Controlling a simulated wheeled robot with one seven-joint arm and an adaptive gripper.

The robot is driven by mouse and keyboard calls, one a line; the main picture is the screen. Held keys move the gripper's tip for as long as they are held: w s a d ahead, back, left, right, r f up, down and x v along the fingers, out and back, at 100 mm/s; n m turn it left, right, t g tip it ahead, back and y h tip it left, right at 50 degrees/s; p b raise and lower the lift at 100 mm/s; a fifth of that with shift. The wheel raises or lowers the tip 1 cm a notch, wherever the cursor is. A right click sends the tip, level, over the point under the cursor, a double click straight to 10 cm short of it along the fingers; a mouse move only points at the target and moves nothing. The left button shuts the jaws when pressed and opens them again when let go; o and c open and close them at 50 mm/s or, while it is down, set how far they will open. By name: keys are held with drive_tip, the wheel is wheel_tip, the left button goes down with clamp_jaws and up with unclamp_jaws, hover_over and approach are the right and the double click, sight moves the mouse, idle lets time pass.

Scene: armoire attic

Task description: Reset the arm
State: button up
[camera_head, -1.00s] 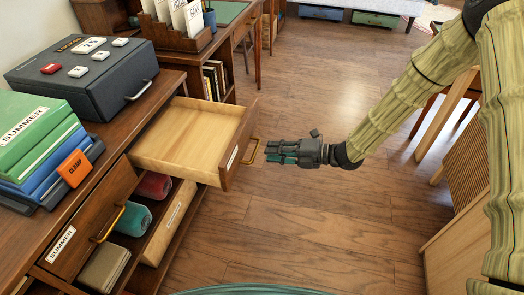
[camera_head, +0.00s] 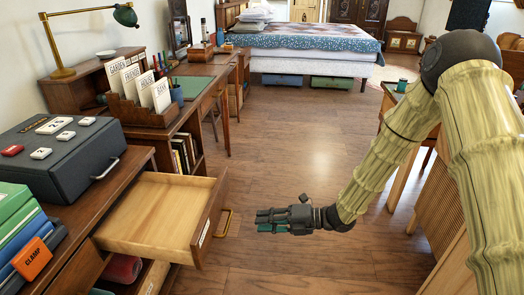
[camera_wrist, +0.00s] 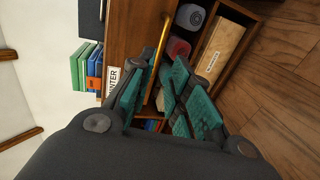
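My gripper (camera_head: 260,220) hangs at the end of my arm over the floor, just right of the open drawer (camera_head: 150,217) in the head view. The drawer is pulled out and looks empty. Its brass handle (camera_head: 226,222) is close to my fingertips, but a gap shows between them. In the wrist view my gripper (camera_wrist: 155,82) has its teal-padded fingers apart, with nothing held. The brass handle (camera_wrist: 158,50) and a drawer front with a "WINTER" label (camera_wrist: 112,82) show beyond the fingers. My arm is bent at the right side of the head view.
A dark lockbox (camera_head: 55,155) and stacked boxes with an orange clamp tag (camera_head: 32,259) stand on the dresser at left. A desk, a letter rack (camera_head: 140,108) and a bed (camera_head: 300,45) lie beyond. Wooden furniture (camera_head: 440,215) is at right. Open floor (camera_head: 300,150) lies between.

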drive_tip(key=s+d+f+m+t+h, duration=0.1)
drive_tip(key=s+d+f+m+h, duration=0.3)
drive_tip(key=s+f+m, duration=0.5)
drive_tip(key=s+d+f+m+t+h, duration=0.2)
drive_tip(key=s+d+f+m+h, duration=0.3)
drive_tip(key=f+m, duration=0.75)
drive_tip(key=s+d+f+m+g+h, duration=0.2)
drive_tip(key=s+d+f+m, duration=0.15)
drive_tip(key=s, duration=0.25)
drive_tip(key=s+d+f+m+g+h, duration=0.1)
drive_tip(key=s+d+f+m+h, duration=0.1)
drive_tip(key=s+d+m, duration=0.3)
drive_tip(key=s+d+m+g+h, duration=0.25)
drive_tip(key=s+m, duration=0.25)
drive_tip(key=s, duration=0.7)
wheel_tip(320, 180, up, 21)
drive_tip(key=p, duration=2.1)
drive_tip(key=shift+w+d, duration=0.3)
drive_tip(key=shift+d, duration=0.05)
